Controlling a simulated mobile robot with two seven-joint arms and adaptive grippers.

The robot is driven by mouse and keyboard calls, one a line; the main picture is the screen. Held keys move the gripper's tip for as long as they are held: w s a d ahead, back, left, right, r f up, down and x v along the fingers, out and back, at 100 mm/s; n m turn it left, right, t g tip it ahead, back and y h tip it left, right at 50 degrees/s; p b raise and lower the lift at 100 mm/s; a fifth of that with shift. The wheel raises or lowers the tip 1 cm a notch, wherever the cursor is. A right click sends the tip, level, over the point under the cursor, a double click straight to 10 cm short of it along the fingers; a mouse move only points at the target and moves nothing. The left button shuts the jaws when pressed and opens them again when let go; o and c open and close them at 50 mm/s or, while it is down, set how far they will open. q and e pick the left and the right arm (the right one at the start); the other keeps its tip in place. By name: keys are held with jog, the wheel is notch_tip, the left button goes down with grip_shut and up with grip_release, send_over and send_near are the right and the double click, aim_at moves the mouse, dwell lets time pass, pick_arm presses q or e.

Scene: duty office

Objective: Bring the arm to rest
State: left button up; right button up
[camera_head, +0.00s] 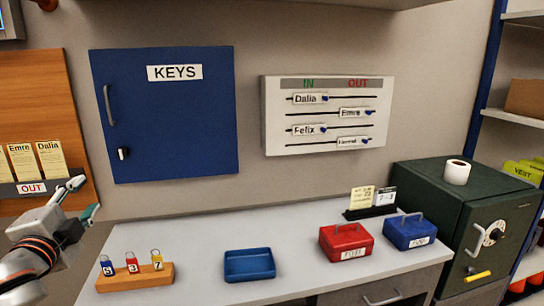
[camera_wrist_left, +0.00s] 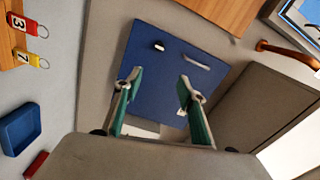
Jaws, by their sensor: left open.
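My left gripper (camera_head: 84,197) comes in at the lower left of the head view. It is raised in front of the wall, left of the desk's key rack and below the blue key cabinet. It is open and holds nothing. In the left wrist view its two green-padded fingers (camera_wrist_left: 159,80) stand apart, with the closed blue cabinet door (camera_wrist_left: 165,60) behind them. The KEYS cabinet (camera_head: 175,120) is shut, with a grey handle at its left. My right gripper is not in view.
On the desk (camera_head: 215,230) stand a wooden key rack (camera_head: 135,278), an empty-looking blue tray (camera_head: 250,265), a red box (camera_head: 346,242) and a blue box (camera_head: 409,231). A green safe (camera_head: 480,225) stands right. A wooden board (camera_head: 35,110) hangs close to the gripper.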

pick_arm(q)
jog(key=s+d+f+n+g, duration=0.1)
jog(key=s+f+n+g, duration=0.15)
jog(key=f, duration=1.25)
jog(key=s+d+f+n+g, duration=0.2)
jog(key=s+f+g, duration=0.2)
jog(key=s+f, duration=0.75)
jog(key=s+d+f+n+g, duration=0.15)
jog(key=s+f+g, duration=0.25)
jog(key=s+f, duration=0.7)
jog(key=w+d+f+n+t+h, duration=0.2)
jog(key=d+f+h, duration=0.4)
jog(key=d+f, duration=0.7)
notch_tip(320, 180, down, 4)
jog(key=shift+d+r+n+t, duration=0.15)
jog(key=shift+d+n+t, duration=0.05)
jog(key=shift+n+t, duration=0.4)
